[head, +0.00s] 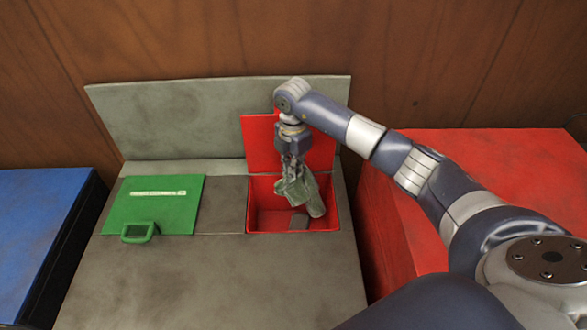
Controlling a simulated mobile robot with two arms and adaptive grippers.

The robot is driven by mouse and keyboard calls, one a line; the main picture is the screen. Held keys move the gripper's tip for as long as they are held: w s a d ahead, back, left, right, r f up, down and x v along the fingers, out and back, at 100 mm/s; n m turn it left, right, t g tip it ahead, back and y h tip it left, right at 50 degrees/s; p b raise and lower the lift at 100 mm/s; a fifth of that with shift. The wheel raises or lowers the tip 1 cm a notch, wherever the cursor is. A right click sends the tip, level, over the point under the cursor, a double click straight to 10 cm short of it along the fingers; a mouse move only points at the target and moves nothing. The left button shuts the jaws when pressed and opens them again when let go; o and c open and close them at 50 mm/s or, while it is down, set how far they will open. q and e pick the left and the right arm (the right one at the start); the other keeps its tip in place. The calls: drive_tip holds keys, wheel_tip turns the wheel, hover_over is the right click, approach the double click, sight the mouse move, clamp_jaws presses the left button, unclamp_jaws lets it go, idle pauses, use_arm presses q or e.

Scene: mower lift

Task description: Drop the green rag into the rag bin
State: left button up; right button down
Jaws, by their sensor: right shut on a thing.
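The green rag (299,195) hangs crumpled and dull green from my right gripper (292,180). The gripper points down and is shut on the rag's upper part. The rag hangs over the opening of a red bin (262,218), set into a grey bench top, with its red lid (260,148) standing up behind. The rag's lower end appears within the bin's mouth; how deep it reaches I cannot tell. My left gripper is not in view.
A closed green lid (155,208) with a handle and pale label lies left of the red bin on the grey bench (215,275). A grey back panel stands behind. A blue box (40,215) is at left, a red one (500,165) at right.

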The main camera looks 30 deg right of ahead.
wheel_tip(320, 180, down, 6)
drive_tip(key=b, duration=0.5)
drive_tip(key=c, duration=1.1)
unclamp_jaws()
drive_tip(key=shift+o, duration=0.2)
drive_tip(key=o, duration=0.6)
